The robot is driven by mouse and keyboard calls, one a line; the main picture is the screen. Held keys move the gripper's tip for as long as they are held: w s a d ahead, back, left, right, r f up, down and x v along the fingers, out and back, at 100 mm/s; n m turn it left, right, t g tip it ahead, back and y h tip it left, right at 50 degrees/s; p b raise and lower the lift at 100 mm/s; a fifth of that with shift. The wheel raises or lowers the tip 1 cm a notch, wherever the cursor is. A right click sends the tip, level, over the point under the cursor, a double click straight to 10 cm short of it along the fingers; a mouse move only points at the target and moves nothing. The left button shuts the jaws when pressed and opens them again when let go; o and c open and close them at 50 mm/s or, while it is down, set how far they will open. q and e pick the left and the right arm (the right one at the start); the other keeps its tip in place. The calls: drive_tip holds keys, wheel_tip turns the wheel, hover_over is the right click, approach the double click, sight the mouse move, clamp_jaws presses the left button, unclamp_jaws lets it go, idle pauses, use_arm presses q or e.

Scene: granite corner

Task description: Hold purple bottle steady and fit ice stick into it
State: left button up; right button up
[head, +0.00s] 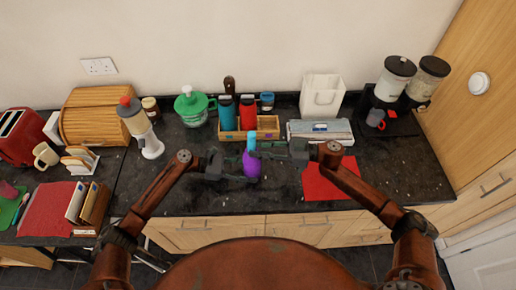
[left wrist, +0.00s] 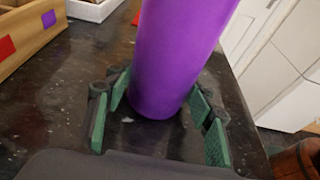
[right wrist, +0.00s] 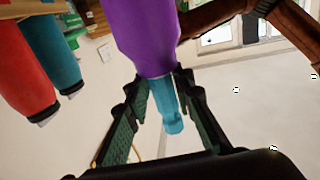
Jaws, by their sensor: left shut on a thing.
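The purple bottle (head: 251,166) stands upright near the counter's front, and my left gripper (left wrist: 160,110) is shut on its lower part. The light-blue ice stick (head: 251,140) rises from the bottle's top. In the right wrist view the stick (right wrist: 166,105) extends from the mouth end of the bottle (right wrist: 145,35), its lower part hidden. My right gripper (right wrist: 163,82) is around the stick with its fingers apart; whether either finger touches it is hard to tell.
A red mat (head: 325,180) lies at right. A white tray (head: 320,132) lies behind it. Dark counter is free left of the bottle.

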drive_tip(key=o, duration=0.4)
drive_tip(key=shift+f, duration=0.25)
drive_tip(key=shift+f, duration=0.1)
drive_tip(key=shift+d, duration=0.25)
use_arm(q)
drive_tip(key=shift+f, duration=0.1)
use_arm(e)
drive_tip(key=s+d, duration=0.1)
drive_tip(key=d, duration=1)
drive_tip(key=shift+s+d+r, duration=0.15)
drive_tip(key=shift+d+r, duration=0.1)
drive_tip(key=shift+r, duration=0.05)
use_arm(q)
drive_tip(key=o, duration=0.9)
drive_tip(key=shift+o, duration=0.2)
